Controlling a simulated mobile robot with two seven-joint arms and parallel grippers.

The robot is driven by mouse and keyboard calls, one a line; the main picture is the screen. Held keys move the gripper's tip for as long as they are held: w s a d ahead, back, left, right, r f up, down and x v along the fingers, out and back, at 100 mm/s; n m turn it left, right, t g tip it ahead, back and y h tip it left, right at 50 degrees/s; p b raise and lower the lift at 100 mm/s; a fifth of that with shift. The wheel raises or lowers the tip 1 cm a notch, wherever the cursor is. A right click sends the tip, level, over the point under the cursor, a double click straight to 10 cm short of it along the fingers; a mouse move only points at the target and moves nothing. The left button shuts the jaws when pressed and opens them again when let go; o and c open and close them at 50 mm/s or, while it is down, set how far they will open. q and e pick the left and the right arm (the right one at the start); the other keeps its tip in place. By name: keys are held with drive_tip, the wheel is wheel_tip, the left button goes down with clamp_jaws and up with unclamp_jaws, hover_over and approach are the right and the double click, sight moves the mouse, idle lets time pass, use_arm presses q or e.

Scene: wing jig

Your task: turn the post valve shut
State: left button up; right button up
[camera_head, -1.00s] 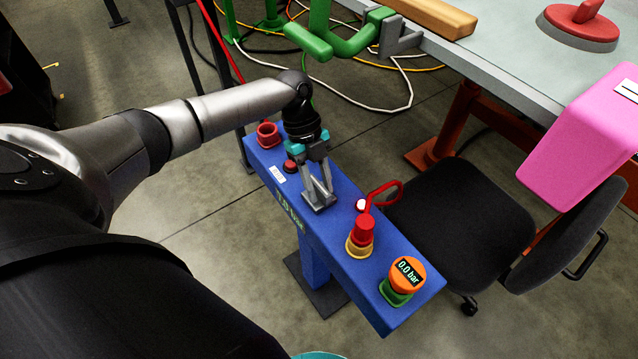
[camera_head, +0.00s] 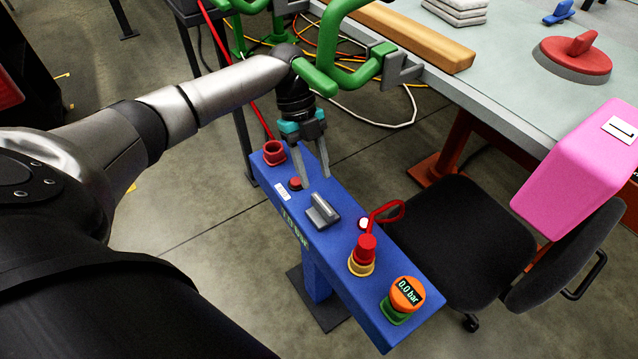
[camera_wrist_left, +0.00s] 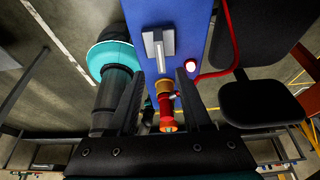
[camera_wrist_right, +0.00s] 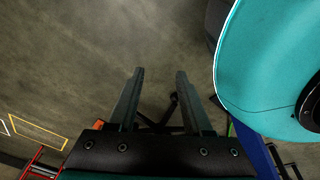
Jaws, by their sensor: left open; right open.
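The post valve (camera_head: 322,211) is a grey bar handle on a square plate on top of the blue post panel (camera_head: 340,236). Its bar lies along the panel's length. It also shows in the left wrist view (camera_wrist_left: 158,46), beyond the fingertips. My left gripper (camera_head: 316,182) is open and empty above the panel, just behind the valve and apart from it. My right gripper (camera_wrist_right: 160,72) is open and empty over bare floor in the right wrist view; it is out of the head view.
The panel also carries a red socket (camera_head: 274,153), a red button (camera_head: 296,184), a red knob with a looped handle (camera_head: 365,248) and an orange gauge reading 0.0 bar (camera_head: 406,294). Green pipes (camera_head: 335,75) pass close to my left wrist. A black chair (camera_head: 455,220) stands at right.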

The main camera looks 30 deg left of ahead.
use_arm(q)
drive_tip(key=p+v, duration=0.1)
drive_tip(key=v, duration=0.5)
drive_tip(key=shift+r, duration=0.3)
use_arm(e)
drive_tip(key=shift+s+a+r, duration=0.6)
drive_tip(key=shift+s+r, duration=0.1)
use_arm(q)
drive_tip(key=shift+a+f, duration=0.1)
